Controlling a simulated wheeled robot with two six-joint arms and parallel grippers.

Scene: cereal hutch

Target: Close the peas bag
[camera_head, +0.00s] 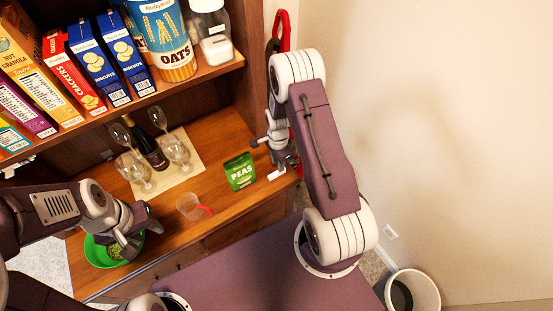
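The green peas bag (240,171) stands on the wooden counter, right of the middle, with its label towards me. Whether its top is open is too small to tell. My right gripper (271,152) is just right of the bag and appears apart from it; how its fingers stand is unclear. A small white object (276,175) shows just below that gripper; I cannot tell whether it is held. My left gripper (126,243) is far to the left, over the green bowl (98,254), and its fingertips are hard to make out.
A clear cup with a red handle or scoop (190,206) stands left of the bag. Several wine glasses (134,168) and a dark bottle (150,150) stand on a mat behind. Cereal boxes and an oats canister (168,45) fill the shelf above. Counter around the bag's front is clear.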

